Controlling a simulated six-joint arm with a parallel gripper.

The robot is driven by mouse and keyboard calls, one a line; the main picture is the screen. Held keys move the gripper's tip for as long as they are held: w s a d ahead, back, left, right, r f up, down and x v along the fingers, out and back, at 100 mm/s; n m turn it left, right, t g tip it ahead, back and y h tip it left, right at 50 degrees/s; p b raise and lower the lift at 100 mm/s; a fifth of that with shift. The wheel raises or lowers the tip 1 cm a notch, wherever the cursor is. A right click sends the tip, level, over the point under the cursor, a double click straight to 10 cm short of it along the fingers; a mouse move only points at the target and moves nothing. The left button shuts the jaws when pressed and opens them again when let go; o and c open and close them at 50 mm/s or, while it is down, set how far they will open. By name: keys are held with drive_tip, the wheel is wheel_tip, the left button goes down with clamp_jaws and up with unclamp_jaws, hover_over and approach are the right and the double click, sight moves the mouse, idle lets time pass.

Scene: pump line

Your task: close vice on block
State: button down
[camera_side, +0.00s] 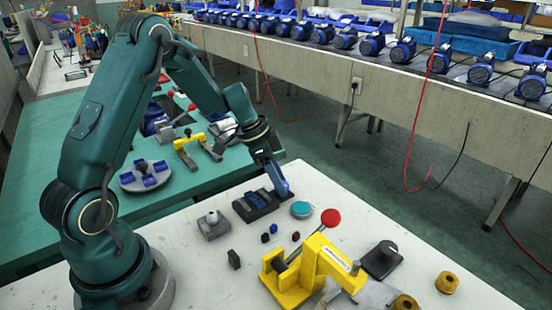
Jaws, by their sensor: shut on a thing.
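A low black vice (240,211) lies on the white table, left of its middle. A dark blue block (258,198) appears to sit between its jaws; the gap between block and jaws is too small to make out. My gripper (283,189) points down at the right end of the vice. Its fingers are closed on a part there, which looks like the vice's sliding jaw or handle. The fingers hide most of that part.
A teal disc (302,209) lies just right of my gripper. A grey block with a knob (213,224) stands left of the vice. A yellow toggle clamp (310,268) with a red knob stands in front. Small dark pieces (271,232) lie between.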

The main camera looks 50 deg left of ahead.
drive_tip(key=n+y, duration=0.1)
drive_tip(key=n, duration=0.2)
drive_tip(key=shift+d+n+t, duration=0.15)
drive_tip(key=shift+n+t, duration=0.15)
drive_tip(key=shift+n+y, duration=0.8)
drive_tip(key=shift+n, duration=1.1)
drive_tip(key=c, duration=0.7)
unclamp_jaws()
drive_tip(key=shift+c, duration=0.2)
drive_tip(key=shift+v, duration=2.6)
drive_tip(key=shift+d, duration=0.1)
